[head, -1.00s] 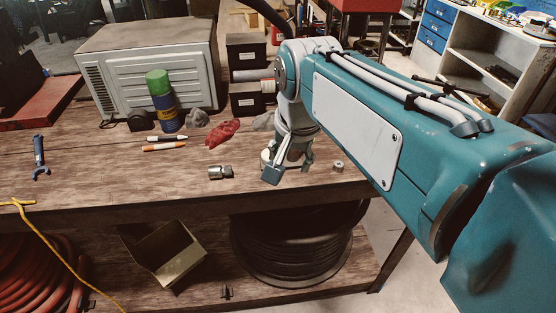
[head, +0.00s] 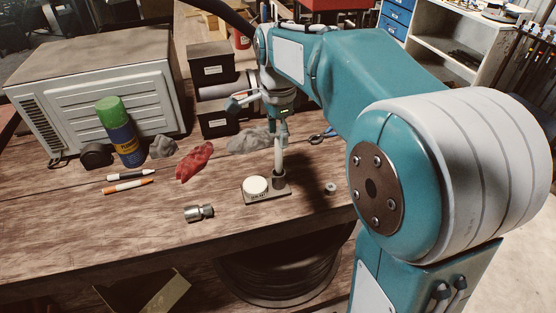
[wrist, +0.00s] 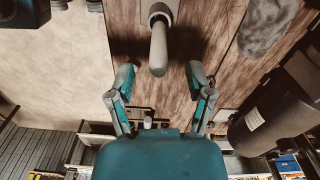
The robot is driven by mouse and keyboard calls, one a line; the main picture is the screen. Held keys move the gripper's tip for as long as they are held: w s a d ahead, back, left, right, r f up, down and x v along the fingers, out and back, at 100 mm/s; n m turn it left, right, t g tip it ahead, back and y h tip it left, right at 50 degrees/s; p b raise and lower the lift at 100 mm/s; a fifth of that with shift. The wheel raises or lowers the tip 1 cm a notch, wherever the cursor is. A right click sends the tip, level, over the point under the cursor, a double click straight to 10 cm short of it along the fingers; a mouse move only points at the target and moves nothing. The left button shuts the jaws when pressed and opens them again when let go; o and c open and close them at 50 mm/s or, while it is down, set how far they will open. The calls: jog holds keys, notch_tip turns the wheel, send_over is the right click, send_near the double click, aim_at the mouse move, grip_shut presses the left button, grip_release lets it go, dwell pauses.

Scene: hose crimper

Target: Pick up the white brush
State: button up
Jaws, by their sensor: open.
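The white brush (head: 278,155) stands upright with its lower end in a small dark cup (head: 279,180) on a base plate. Only its pale handle shows; any bristles are hidden in the cup. My gripper (head: 276,116) is above the handle in the head view, partly hidden by its own links. In the wrist view my gripper (wrist: 160,75) has its two fingers spread apart. The rounded end of the brush handle (wrist: 158,48) lies between and just beyond the fingertips, with no finger visibly touching it.
A white round piece (head: 256,185) sits on the same plate. A grey rag (head: 250,140), red rag (head: 195,161), metal fitting (head: 199,213) and small nut (head: 330,188) lie nearby. Dark bins (head: 212,65) stand behind. The bench (head: 110,225) is clear at front left.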

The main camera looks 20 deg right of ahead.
send_over(278, 171)
jog(key=f, duration=0.3)
jog(key=w+f, duration=0.1)
jog(key=f, duration=0.1)
jog(key=shift+d+f, duration=0.15)
grip_shut()
